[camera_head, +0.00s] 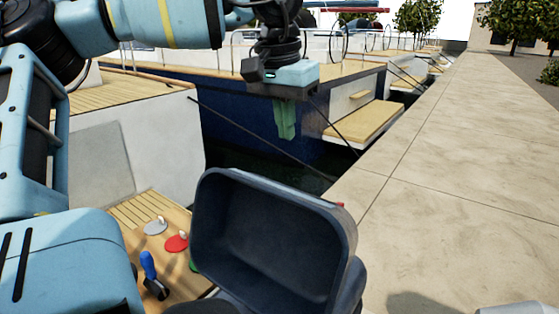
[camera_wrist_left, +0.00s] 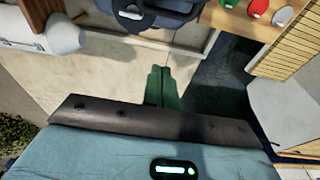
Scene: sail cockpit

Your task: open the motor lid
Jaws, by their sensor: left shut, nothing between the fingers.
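The motor lid (camera_head: 275,235) is a dark navy hollow shell at the bottom middle of the head view. It stands tipped up, with its hollow inner side facing me. In the left wrist view a dark blue part of the motor (camera_wrist_left: 150,12) shows at the top edge, partly cut off. My left gripper (camera_head: 285,120) hangs above and beyond the lid, apart from it, with green fingers pointing down. In the left wrist view its fingers (camera_wrist_left: 163,88) are together and empty. My right gripper is not in view.
A wooden panel (camera_head: 180,217) with a blue-handled lever (camera_head: 149,266), red disc (camera_head: 176,243) and grey disc (camera_head: 156,226) lies left of the lid. A blue-hulled boat (camera_head: 240,115) lies behind, across dark water. The pale stone quay (camera_head: 460,180) at right is largely clear.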

